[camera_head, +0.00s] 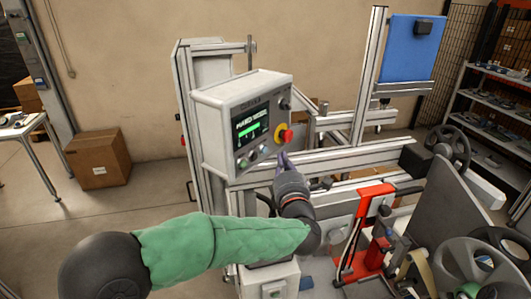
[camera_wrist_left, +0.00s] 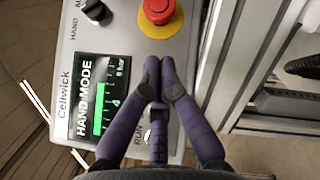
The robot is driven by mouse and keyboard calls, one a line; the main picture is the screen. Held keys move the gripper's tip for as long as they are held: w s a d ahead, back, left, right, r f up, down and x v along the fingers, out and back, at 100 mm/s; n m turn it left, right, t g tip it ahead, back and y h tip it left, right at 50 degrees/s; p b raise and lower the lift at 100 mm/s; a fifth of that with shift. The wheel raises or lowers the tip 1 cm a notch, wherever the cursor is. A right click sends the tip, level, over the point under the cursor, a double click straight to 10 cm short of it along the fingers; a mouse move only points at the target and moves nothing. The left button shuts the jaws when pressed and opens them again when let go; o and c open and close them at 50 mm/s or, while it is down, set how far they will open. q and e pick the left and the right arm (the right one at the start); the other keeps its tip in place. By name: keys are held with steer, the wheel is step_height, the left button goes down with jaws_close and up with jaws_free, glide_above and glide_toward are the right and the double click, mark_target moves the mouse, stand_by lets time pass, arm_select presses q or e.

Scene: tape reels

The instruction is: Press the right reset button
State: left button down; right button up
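A grey control box (camera_head: 215,130) carries a lit screen (camera_head: 250,125) reading HAND MODE, which also shows in the left wrist view (camera_wrist_left: 100,95). A row of small round buttons (camera_head: 253,156) sits under the screen; their labels are too small to tell which is a reset button. A red stop button (camera_head: 284,134) on a yellow disc sits at the box's lower right, also in the left wrist view (camera_wrist_left: 158,11). My left gripper (camera_head: 282,158) is shut and empty, its purple fingertips (camera_wrist_left: 162,78) together just in front of the panel. Its fingers partly hide a pale button (camera_wrist_left: 148,136) near the RUN label.
A black selector knob (camera_wrist_left: 95,10) is on the panel. Aluminium framing (camera_head: 330,155) runs right of the box. A red fixture (camera_head: 372,230) and steering wheels (camera_head: 480,262) stand at lower right. A cardboard box (camera_head: 97,158) lies on open floor at left.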

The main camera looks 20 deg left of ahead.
arm_select(q)
steer(key=shift+s+d, duration=0.2)
steer(key=shift+d, duration=0.35)
steer(key=shift+s+d, duration=0.15)
steer(key=shift+d, duration=0.35)
